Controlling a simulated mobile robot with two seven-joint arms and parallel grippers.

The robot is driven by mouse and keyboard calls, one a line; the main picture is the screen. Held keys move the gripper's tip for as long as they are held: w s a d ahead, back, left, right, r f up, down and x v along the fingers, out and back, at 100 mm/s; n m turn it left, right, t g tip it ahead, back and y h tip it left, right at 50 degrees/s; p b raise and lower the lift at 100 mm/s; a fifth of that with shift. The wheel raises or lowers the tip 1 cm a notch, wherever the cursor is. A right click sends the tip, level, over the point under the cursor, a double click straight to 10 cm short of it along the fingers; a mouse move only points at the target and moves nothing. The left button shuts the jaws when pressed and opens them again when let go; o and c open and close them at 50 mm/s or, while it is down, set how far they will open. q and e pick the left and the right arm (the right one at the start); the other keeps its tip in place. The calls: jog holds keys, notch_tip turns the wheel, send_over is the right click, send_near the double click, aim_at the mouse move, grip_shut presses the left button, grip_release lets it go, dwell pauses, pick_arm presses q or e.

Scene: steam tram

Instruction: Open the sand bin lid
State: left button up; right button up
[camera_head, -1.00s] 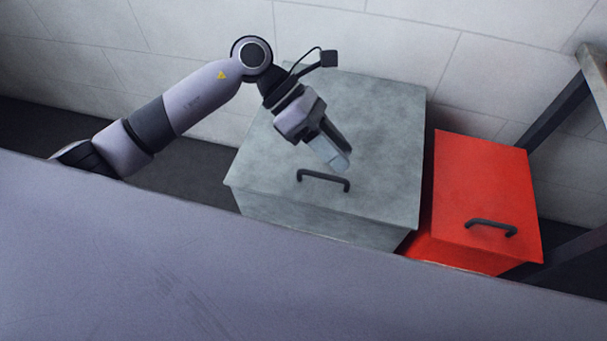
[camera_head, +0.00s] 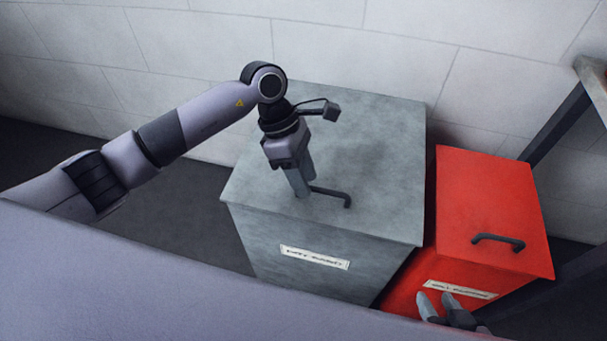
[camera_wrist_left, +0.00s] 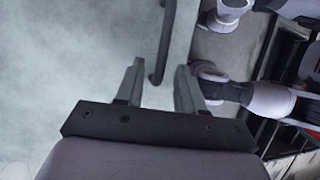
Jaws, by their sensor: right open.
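A grey bin (camera_head: 270,250) with a flat lid (camera_head: 370,150) and a red bin (camera_head: 400,285) with a red lid (camera_head: 485,195) stand side by side; both lids look shut. Their labels are too blurred to read, so I cannot tell which is the sand bin. My left gripper (camera_head: 302,192) points down at the left end of the grey lid's dark handle (camera_head: 340,195). In the left wrist view its fingers (camera_wrist_left: 160,68) are apart, with the handle bar (camera_wrist_left: 166,40) between or just beyond them. My right gripper (camera_head: 436,296) is open and empty before the red bin's front.
The red lid has its own dark handle (camera_head: 498,240). A white block wall (camera_head: 400,50) stands behind the bins. A dark frame with a pale top (camera_head: 595,80) is at the right. Dark floor (camera_head: 190,215) is free left of the grey bin.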

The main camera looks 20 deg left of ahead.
pick_arm(q)
grip_shut()
jog(key=w+r+p, duration=0.2)
jog(key=w+r, duration=0.3)
jog(key=r, duration=0.5)
jog(key=w+r+p, duration=0.3)
jog(key=w+r, duration=0.2)
jog(key=r, duration=0.5)
jog(key=shift+a, duration=0.1)
jog(key=shift+f, duration=0.1)
jog(key=shift+c, duration=1.2)
grip_release()
jog(key=shift+w, duration=0.1)
jog(key=shift+o, duration=1.2)
jog(key=shift+w+f, duration=0.2)
jog(key=shift+w, duration=0.05)
jog(key=shift+r, duration=0.2)
